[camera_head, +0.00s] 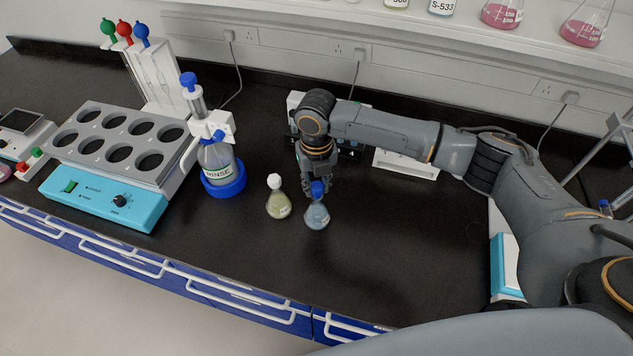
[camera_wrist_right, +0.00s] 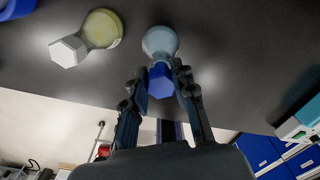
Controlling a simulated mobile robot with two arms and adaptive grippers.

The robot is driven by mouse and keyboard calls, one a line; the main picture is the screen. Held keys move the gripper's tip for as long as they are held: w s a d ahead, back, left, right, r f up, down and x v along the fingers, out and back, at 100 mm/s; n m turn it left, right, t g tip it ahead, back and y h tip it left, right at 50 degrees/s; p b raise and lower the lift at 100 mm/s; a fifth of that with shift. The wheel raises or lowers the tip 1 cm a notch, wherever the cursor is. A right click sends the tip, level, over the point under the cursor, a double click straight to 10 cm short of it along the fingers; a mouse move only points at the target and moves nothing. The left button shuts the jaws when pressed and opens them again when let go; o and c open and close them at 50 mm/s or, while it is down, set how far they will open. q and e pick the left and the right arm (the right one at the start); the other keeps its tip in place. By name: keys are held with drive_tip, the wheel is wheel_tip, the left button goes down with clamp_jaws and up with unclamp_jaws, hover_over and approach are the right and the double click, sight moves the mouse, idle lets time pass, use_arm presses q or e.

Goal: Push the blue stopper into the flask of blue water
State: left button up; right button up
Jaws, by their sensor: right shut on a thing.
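The flask of blue water (camera_head: 317,217) stands upright on the black bench in the head view. It also shows in the wrist view (camera_wrist_right: 159,41). The blue stopper (camera_head: 317,190) is at the flask's mouth, in line with its neck; how deep it sits cannot be told. In the wrist view the blue stopper (camera_wrist_right: 161,77) is between the fingers of my right gripper (camera_wrist_right: 161,84), which is shut on it. In the head view my right gripper (camera_head: 318,186) is right above the flask. My left gripper is not in view.
A flask of yellowish liquid with a white stopper (camera_head: 278,203) stands close left of the blue one. The bench front right of the flasks is clear.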

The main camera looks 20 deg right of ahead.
drive_tip(key=shift+f, duration=0.4)
drive_tip(key=o, duration=0.8)
drive_tip(key=shift+r, duration=0.1)
wheel_tip(320, 180, up, 12)
idle(0.4)
